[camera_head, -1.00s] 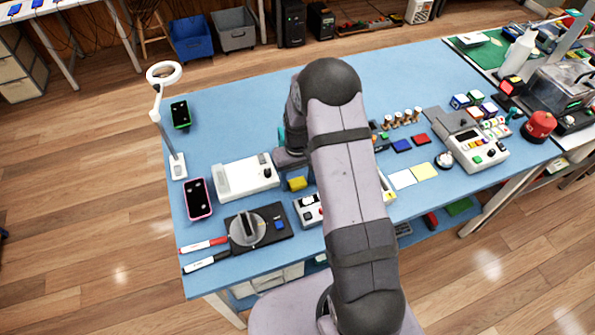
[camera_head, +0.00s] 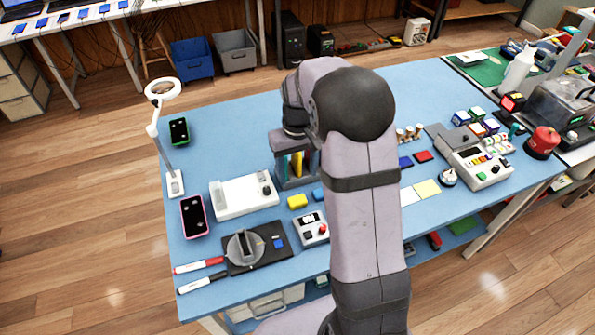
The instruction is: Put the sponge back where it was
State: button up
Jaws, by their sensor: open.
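My gripper (camera_head: 294,133) is beyond the block, above a grey holder (camera_head: 296,183) with teal, yellow and blue upright items. The jaws are open; the fingertips are hard to make out against the holder, and my arm hides part of the table.
The white device (camera_head: 236,197) stands left of the block. A small blue item (camera_head: 318,194) lies close on its right. A boxy meter (camera_head: 311,228) and a black mat with a dial (camera_head: 247,251) are nearer. Blue table (camera_head: 225,115) is bare at the back left.

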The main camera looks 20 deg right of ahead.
jog(key=s+a, duration=0.3)
jog(key=s, duration=0.7)
jog(key=s+a, duration=0.3)
jog(key=s, duration=0.8)
jog(key=shift+r, duration=0.4)
